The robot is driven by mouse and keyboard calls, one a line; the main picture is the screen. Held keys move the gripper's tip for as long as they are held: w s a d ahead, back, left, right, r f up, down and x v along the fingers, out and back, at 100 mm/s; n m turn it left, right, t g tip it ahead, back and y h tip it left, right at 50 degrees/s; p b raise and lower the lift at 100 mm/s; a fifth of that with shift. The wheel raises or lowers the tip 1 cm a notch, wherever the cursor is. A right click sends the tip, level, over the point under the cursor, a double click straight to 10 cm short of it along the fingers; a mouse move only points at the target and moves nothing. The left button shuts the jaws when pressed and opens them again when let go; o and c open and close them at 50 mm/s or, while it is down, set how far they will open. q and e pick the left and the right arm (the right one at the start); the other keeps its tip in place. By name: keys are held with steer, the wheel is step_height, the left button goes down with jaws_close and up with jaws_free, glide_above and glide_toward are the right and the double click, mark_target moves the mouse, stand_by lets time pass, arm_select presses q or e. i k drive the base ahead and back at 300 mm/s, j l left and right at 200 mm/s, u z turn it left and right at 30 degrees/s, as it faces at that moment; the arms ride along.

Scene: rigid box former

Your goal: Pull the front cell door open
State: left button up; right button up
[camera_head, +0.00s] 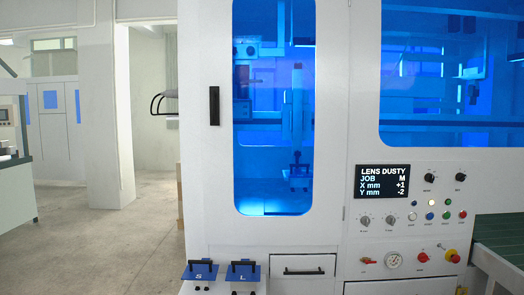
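The front cell door (272,130) is white with a tall, rounded, blue-tinted window, in the middle of the head view. It looks closed, with no visible gap at its edges. Its black vertical bar handle (214,105) is on the door's left side, left of the window. Through the window I see a lit interior with a vertical metal mechanism (298,105). Neither of my grippers shows in this view, and nothing touches the handle.
Below the door, two blue plates (200,271) marked S and L, with black handles, stick out beside a drawer (303,271). A control panel with a display (390,181) and knobs is at right, near a green conveyor (500,238). Open floor (90,245) lies left.

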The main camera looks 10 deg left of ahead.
mark_target(274, 74)
steer(key=i+l+u, duration=0.1)
steer(key=i, duration=0.3)
steer(key=i+l+u, duration=0.1)
steer(key=i, duration=0.3)
steer(key=i+l, duration=0.15)
steer(key=i, duration=0.2)
steer(key=u, duration=0.05)
